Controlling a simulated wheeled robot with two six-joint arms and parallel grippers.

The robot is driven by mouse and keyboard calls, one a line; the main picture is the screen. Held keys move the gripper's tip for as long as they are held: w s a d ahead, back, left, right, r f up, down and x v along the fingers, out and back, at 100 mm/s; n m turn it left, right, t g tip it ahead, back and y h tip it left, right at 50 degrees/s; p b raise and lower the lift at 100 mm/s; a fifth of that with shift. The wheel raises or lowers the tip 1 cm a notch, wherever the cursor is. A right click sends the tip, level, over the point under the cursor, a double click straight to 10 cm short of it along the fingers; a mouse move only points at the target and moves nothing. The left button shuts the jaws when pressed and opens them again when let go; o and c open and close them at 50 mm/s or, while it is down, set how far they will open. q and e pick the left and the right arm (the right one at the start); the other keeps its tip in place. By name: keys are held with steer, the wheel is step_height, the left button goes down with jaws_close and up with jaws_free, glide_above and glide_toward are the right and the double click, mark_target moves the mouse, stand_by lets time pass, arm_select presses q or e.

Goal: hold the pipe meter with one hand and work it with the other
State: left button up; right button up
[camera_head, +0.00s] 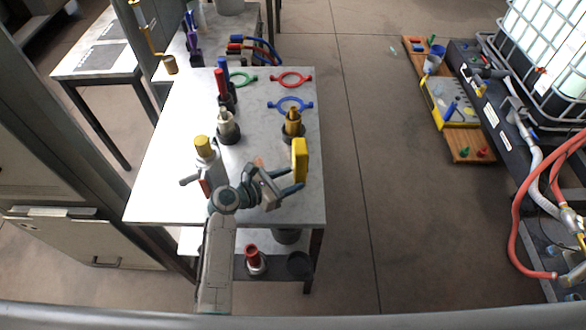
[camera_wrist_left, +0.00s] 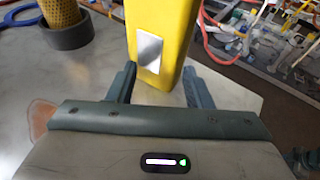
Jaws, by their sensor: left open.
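The pipe meter, seemingly the yellow block-shaped device (camera_head: 300,160), stands upright near the right edge of the table. In the left wrist view its yellow body (camera_wrist_left: 163,30) with a pale rectangular label rises between and just beyond my fingers. My left gripper (camera_head: 296,180) is open, with one finger on each side of the yellow device's lower part. I cannot tell whether either finger touches it. The device's far side is hidden. My right gripper is in neither view.
On the grey table (camera_head: 165,185) stand a brass-topped fitting (camera_head: 204,148), a white-topped fitting (camera_head: 226,122) and a gold fitting (camera_head: 293,122) in a dark base. Red (camera_head: 291,79) and blue (camera_head: 291,104) rings lie behind. Open floor (camera_head: 400,220) is to the right.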

arm_select(q)
steer(key=shift+w+d+f, duration=0.1)
steer(key=shift+w+d, duration=0.05)
steer(key=shift+d, duration=0.1)
jaws_close()
steer(key=o, duration=0.6)
jaws_free()
